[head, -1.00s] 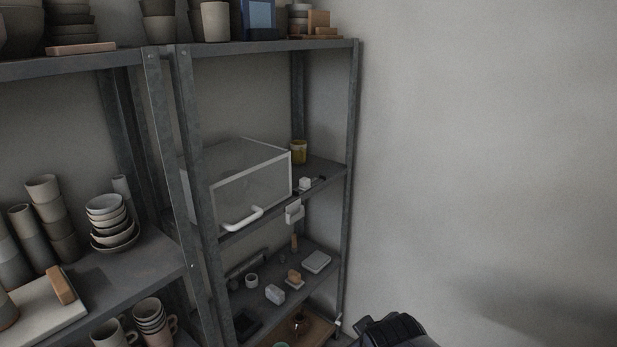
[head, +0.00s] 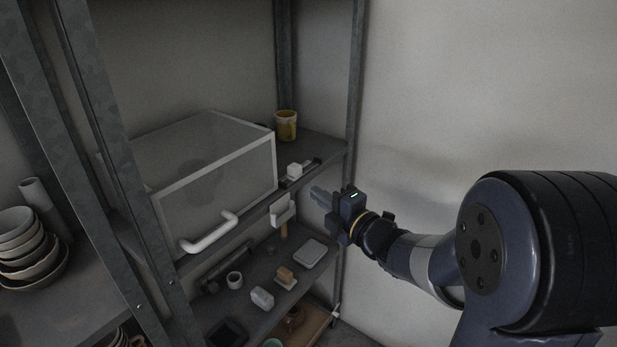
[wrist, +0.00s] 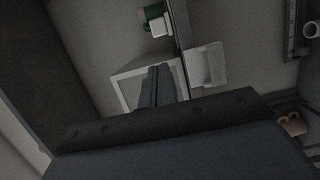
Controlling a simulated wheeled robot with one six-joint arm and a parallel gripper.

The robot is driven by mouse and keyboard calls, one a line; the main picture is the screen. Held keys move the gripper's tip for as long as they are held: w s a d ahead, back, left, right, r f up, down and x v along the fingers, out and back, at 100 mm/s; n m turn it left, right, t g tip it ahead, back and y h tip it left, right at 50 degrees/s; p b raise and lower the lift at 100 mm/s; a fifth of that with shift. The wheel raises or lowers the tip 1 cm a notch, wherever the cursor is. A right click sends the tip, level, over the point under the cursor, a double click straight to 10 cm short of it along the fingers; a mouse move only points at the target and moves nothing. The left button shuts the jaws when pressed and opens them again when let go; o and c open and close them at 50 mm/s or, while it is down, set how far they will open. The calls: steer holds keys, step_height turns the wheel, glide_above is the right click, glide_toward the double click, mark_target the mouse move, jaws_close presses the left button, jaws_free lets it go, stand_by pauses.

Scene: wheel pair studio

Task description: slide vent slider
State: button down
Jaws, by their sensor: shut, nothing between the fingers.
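The vent slider appears to be a small white block (head: 295,170) on a dark rail along the front of the middle shelf, right of a translucent box. The wrist view shows what looks like the same white block (wrist: 160,26) near the top. My gripper (head: 318,193) is shut and empty, in front of the shelf, to the right of and a little below the block and apart from it. In the wrist view my closed fingers (wrist: 157,75) point up the picture, below the block.
The translucent box (head: 165,205) has a white handle (head: 210,233). A white bracket (head: 282,212) hangs from the shelf edge. A yellow cup (head: 286,125) stands behind. Small items fill the lower shelf. A metal post (head: 352,90) stands at the right.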

steer(key=p+x, duration=0.1)
steer(key=x, duration=0.8)
steer(key=shift+w+a+p, duration=0.2)
steer(key=shift+a+p, duration=0.05)
steer(key=shift+p, duration=0.15)
steer(key=shift+w+d+f+b, duration=0.1)
steer(key=shift+w+d+b, duration=0.5)
steer(key=shift+w+b, duration=0.1)
steer(key=shift+w+d, duration=0.2)
steer(key=shift+w, duration=0.1)
steer(key=b, duration=0.2)
glide_toward(298, 171)
steer(key=shift+v, duration=1)
